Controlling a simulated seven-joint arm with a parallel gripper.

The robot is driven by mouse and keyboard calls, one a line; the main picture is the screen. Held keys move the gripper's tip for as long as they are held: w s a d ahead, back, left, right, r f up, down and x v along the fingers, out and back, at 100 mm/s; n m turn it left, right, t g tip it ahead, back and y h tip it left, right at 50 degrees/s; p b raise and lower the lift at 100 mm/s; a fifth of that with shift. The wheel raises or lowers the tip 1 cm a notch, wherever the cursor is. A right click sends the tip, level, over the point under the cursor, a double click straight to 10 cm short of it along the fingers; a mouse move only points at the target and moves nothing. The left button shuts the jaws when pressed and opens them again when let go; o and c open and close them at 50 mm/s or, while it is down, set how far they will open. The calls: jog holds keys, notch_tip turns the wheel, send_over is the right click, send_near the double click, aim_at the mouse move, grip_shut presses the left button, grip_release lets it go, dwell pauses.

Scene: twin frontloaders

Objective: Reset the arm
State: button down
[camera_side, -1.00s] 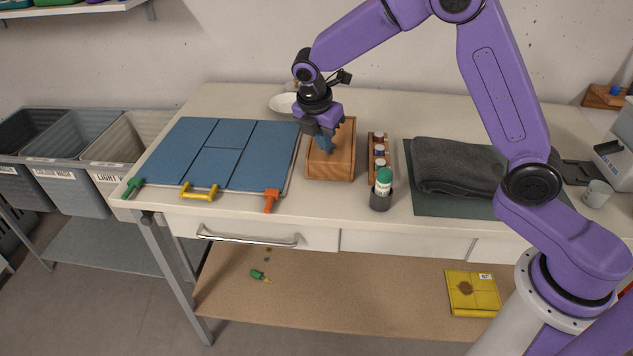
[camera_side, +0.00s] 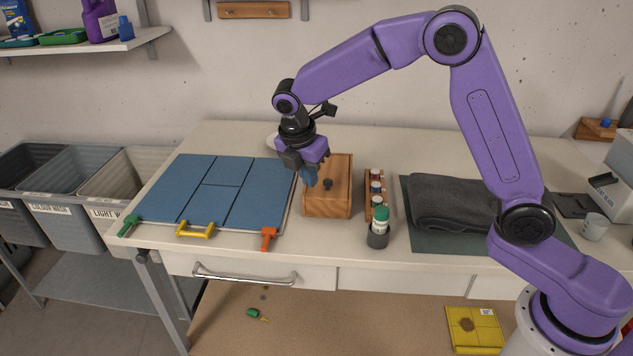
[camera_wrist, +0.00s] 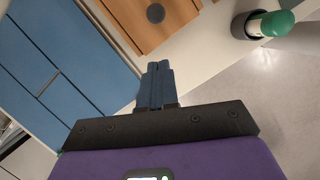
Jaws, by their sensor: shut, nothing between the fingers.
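My gripper (camera_side: 310,178) is shut and empty. In the side view it hangs at the left edge of the wooden box (camera_side: 328,207), pointing down. I cannot tell its exact height above the table. The box's wooden top has a dark round knob (camera_side: 328,184), apart from my fingers. In the wrist view my blue fingertips (camera_wrist: 160,68) are together, with the box and its knob (camera_wrist: 155,13) beyond them and blue panels at the left.
Blue panels (camera_side: 222,190) with green, yellow and orange handles lie at the left. A bottle rack (camera_side: 367,205), a green-capped bottle (camera_side: 380,220) in a dark cup, and a grey folded towel (camera_side: 452,205) stand right of the box. Bins (camera_side: 70,225) are at far left.

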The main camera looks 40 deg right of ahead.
jog(key=w+v, duration=0.1)
jog(key=v, duration=0.6)
jog(key=s+d+f+m+y, duration=0.1)
jog(key=s+d+m, duration=0.2)
jog(key=s, duration=0.8)
jog(key=s+d+f+m+y, duration=0.1)
jog(key=s+d+m, duration=0.2)
jog(key=s, duration=0.9)
jog(key=s+d+f+m+y, duration=0.1)
jog(key=s+d+f+m, duration=0.1)
jog(key=s, duration=1)
jog(key=shift+d+m+g+y, duration=0.3)
jog(key=shift+d+m+g, duration=0.1)
jog(key=shift+d+m, duration=0.15)
jog(key=shift+s+f, duration=0.1)
